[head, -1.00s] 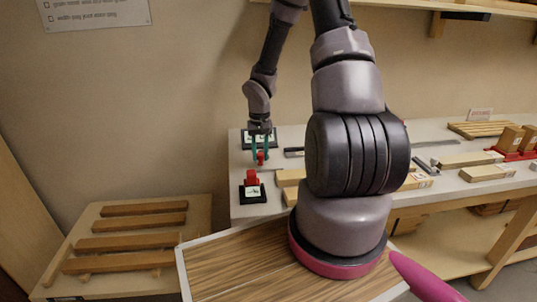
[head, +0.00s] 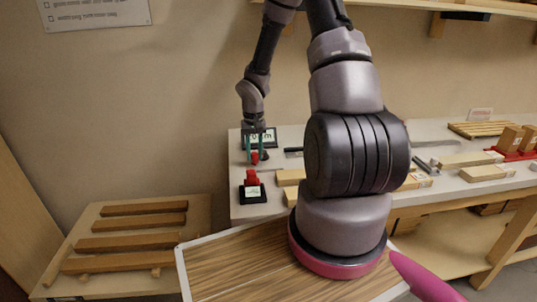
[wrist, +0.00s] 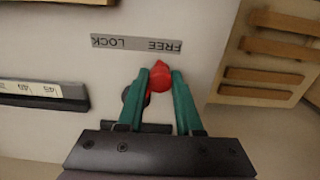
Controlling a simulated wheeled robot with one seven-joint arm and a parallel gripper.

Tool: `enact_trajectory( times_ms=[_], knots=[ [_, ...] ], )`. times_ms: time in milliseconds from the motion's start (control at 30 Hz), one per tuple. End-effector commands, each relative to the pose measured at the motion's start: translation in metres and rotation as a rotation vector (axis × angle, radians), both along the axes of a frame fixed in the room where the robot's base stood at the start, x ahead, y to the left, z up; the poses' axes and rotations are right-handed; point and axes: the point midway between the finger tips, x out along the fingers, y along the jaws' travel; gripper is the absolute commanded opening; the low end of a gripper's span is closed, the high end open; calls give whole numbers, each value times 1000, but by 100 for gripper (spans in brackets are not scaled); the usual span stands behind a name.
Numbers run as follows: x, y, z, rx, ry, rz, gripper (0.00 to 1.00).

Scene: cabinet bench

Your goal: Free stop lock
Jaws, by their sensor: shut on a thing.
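A red knob (wrist: 159,80) sits between the two teal fingers of my gripper (wrist: 160,82) in the wrist view, which are shut on it. A grey label strip (wrist: 136,45) beside it reads LOCK at the left and FREE at the right, upside down. The knob is near the FREE end. A dark round part (wrist: 130,94) is partly hidden behind the left finger. In the head view my gripper (head: 256,153) is low over the bench's left end, with the red knob (head: 254,158) at its fingertips.
A red part on a black plate (head: 251,193) stands nearer on the bench (head: 285,211). A black-framed panel (head: 266,134) is behind my gripper. Wood blocks (head: 290,177) lie to the right. A numbered scale (wrist: 40,90) runs left in the wrist view.

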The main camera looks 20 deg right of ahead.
Motion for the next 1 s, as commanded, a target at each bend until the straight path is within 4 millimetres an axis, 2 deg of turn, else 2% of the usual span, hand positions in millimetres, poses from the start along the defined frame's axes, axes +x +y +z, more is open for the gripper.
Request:
enact_trajectory(
  times_ms=[767, 800, 900, 1000],
  knots=[
    [6, 5, 0, 0, 0, 0, 19],
    [6, 5, 0, 0, 0, 0, 39],
    [6, 5, 0, 0, 0, 0, 70],
    [6, 5, 0, 0, 0, 0, 70]
  ],
)
